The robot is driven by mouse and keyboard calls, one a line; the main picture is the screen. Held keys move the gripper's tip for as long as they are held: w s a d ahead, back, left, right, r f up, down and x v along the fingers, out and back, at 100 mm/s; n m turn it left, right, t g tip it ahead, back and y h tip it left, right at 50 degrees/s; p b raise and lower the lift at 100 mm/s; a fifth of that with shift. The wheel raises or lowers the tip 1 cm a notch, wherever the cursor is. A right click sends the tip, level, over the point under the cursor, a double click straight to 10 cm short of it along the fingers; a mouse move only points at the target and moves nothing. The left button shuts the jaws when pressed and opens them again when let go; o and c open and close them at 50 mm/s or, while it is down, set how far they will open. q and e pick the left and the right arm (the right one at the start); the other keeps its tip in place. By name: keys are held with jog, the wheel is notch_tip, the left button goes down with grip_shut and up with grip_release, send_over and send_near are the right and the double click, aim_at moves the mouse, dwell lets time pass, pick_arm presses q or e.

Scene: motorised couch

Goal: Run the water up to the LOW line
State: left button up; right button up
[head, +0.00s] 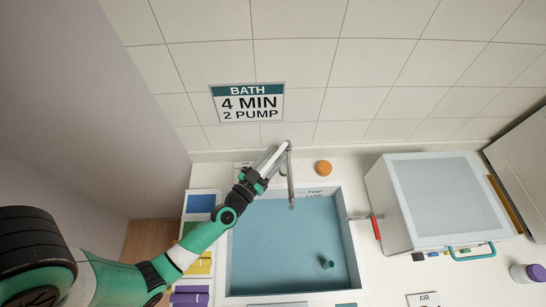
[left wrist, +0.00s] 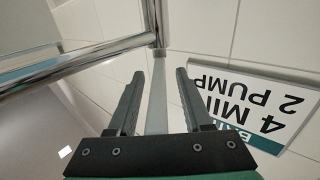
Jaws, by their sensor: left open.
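The blue basin (head: 233,262) is sunk in the white counter. Small lettering (head: 316,192) shows at its far wall, too small to read surely. I cannot tell a water level in it. A metal spout (head: 291,180) stands at the far edge and reaches over the basin. My left gripper (head: 269,160) is beside the spout's base, at the basin's far left corner. In the left wrist view my left gripper (left wrist: 160,85) is open, with a flat grey lever (left wrist: 157,100) showing between its fingers; contact is not clear. A shiny pipe (left wrist: 70,72) crosses beyond the fingertips. My right gripper is not in view.
A small teal object (head: 327,262) is inside the basin. A red-handled lever (head: 376,228) is at its right side, beside a large white box (head: 390,215). An orange round object (head: 323,168) sits behind the basin. A "4 MIN 2 PUMP" sign (head: 248,102) hangs on the tiles.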

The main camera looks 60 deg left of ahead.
pick_arm(q)
jog(key=v, duration=1.1)
jog(key=shift+s+d, duration=0.15)
jog(key=shift+s, duration=0.15)
